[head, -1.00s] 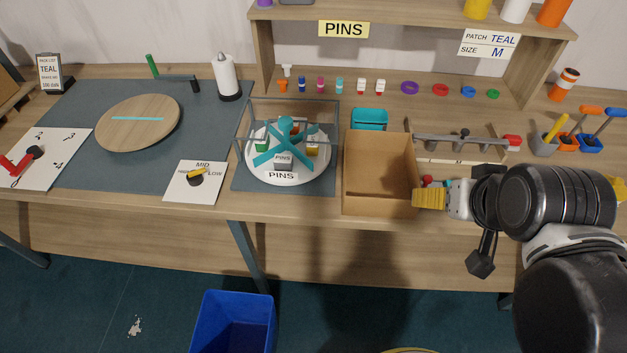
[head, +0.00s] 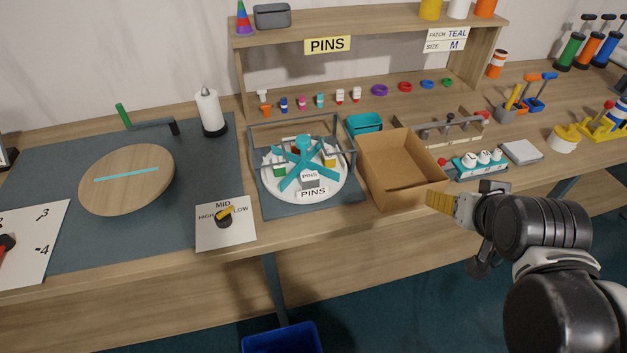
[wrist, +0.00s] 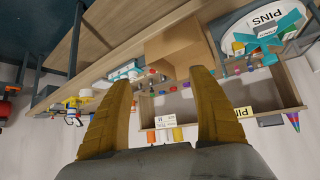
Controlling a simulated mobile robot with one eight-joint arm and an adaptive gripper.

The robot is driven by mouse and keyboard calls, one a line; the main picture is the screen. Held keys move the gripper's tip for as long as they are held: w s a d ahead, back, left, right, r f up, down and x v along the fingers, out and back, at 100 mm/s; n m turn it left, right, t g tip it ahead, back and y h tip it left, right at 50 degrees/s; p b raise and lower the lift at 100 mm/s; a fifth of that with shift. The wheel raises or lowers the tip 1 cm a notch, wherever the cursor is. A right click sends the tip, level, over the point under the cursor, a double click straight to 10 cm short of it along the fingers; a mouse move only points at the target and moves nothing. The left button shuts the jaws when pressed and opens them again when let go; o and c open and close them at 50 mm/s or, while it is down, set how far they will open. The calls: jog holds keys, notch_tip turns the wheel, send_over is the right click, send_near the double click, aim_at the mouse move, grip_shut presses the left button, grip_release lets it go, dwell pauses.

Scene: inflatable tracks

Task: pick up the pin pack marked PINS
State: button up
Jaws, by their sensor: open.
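The pin pack marked PINS is a small grey block (head: 310,178) at the front of a white round turntable (head: 335,189), which carries a teal cross-shaped divider (head: 304,161). A dark frame stands around the turntable. A PINS label lies on the turntable's front edge. My gripper (head: 440,201) is right of the turntable, in front of the cardboard box's right side, apart from the pack. In the wrist view its two yellow fingers (wrist: 165,110) are spread with nothing between them. The turntable also shows there at upper right (wrist: 233,26).
An open cardboard box (head: 408,188) stands between the turntable and my gripper. A teal tray (head: 363,124) sits behind it. A dial card (head: 225,237) and a wooden disc (head: 126,190) lie to the left. A shelf (head: 385,30) with a PINS sign stands behind.

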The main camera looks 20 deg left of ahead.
jog(key=w+a+f+n+y, duration=0.1)
jog(key=w+a+f+y, duration=0.15)
jog(key=a, duration=0.55)
jog(key=n+y+b, duration=0.2)
jog(key=n+y, duration=0.2)
send_near(311, 178)
jog(key=shift+t+h, duration=0.25)
jog(key=shift+t, duration=0.25)
jog(key=b+x, duration=0.1)
jog(key=x, duration=0.2)
jog(key=b+x, duration=0.1)
jog(key=x, duration=0.3)
jog(key=b+x, duration=0.1)
jog(key=x, duration=0.3)
jog(key=shift+s+a+f+b, duration=0.25)
jog(key=shift+a+b, duration=0.1)
jog(key=shift+b, duration=0.05)
jog(key=c, duration=1.3)
